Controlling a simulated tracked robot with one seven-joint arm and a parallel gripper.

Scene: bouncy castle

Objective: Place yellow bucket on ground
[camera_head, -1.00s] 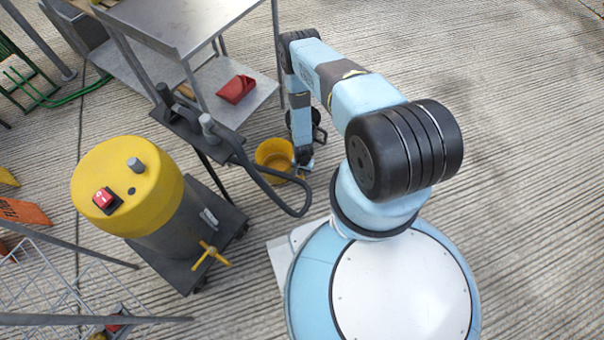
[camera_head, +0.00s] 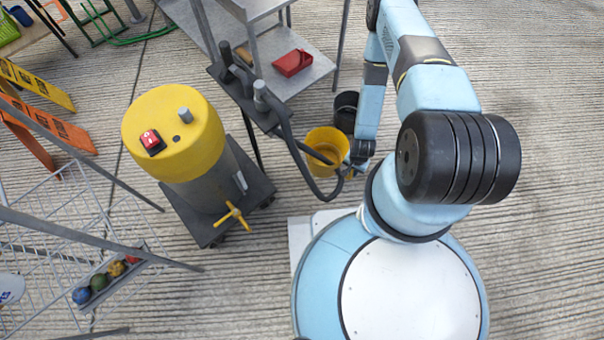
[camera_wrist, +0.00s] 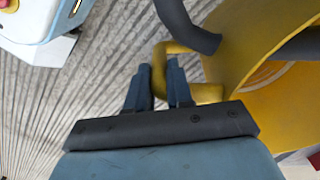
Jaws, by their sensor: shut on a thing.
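The yellow bucket (camera_head: 340,139) shows in the head view, left of my forearm and behind a dark hose. Its open top faces up toward the camera. In the wrist view the yellow bucket (camera_wrist: 245,40) fills the right side, with a yellow handle loop reaching left. My gripper (camera_wrist: 160,75) is shut on that handle, its two fingers on either side of it. In the head view my gripper (camera_head: 355,167) is small, at the bucket's right edge. The ribbed ground (camera_head: 540,230) shows around it; I cannot tell whether the bucket touches it.
A metal cart (camera_head: 300,75) holds a red scoop (camera_head: 293,63). Ground at right is clear.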

